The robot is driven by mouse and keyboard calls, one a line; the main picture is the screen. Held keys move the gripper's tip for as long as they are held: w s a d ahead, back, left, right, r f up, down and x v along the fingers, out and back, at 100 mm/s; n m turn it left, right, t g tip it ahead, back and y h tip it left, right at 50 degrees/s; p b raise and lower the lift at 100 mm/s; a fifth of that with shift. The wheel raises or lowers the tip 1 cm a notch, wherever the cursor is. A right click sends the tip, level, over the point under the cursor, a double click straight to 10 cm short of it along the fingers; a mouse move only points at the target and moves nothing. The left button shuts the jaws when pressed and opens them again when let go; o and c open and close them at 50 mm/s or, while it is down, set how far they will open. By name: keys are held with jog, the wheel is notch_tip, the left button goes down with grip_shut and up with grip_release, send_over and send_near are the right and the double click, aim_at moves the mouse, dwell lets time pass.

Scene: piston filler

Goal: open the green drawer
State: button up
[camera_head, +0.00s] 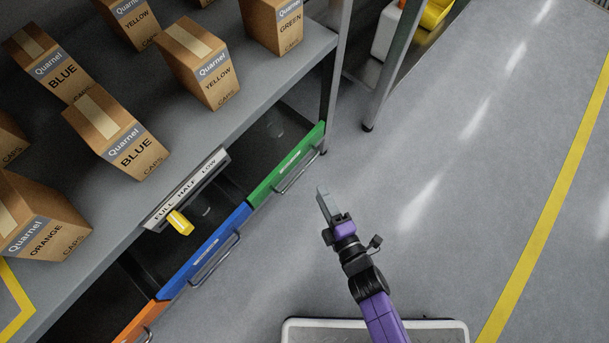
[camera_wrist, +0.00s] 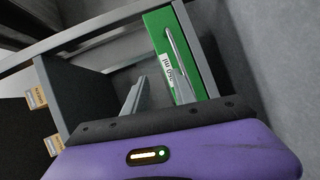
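The green drawer (camera_head: 286,165) is at the right end of a row of drawers under the workbench. Its front is roughly in line with the blue and orange ones, and a dark space shows behind its top edge. A metal bar handle (camera_head: 297,173) runs along its front. In the wrist view the green front (camera_wrist: 158,34) has a white label and the handle (camera_wrist: 180,52) runs lengthwise. My gripper (camera_head: 324,205) is to the right of the handle in the head view, apart from it.
The blue drawer (camera_head: 207,253) and orange drawer (camera_head: 143,331) are beside the green one. A sign with a yellow slider (camera_head: 180,222) hangs at the bench edge. Several cap boxes (camera_head: 200,65) stand on the bench (camera_head: 222,122). The floor (camera_head: 440,190) to the right is clear.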

aim_at(301, 172)
jog(key=w+a+f+n+b, duration=0.1)
jog(key=w+a+f+b, duration=0.1)
jog(key=w, duration=0.1)
jog(key=w+a+f+n+b, duration=0.1)
jog(key=w+a+f+b, duration=0.1)
jog(key=w, duration=0.1)
jog(key=w+a+f+y+b, duration=0.1)
jog(key=w+a+f, duration=0.1)
jog(key=w, duration=0.2)
jog(key=shift+a+f+n+g+b, duration=0.3)
jog(key=shift+n+b, duration=0.1)
jog(key=shift+s, duration=0.1)
grip_shut()
dwell(1.0)
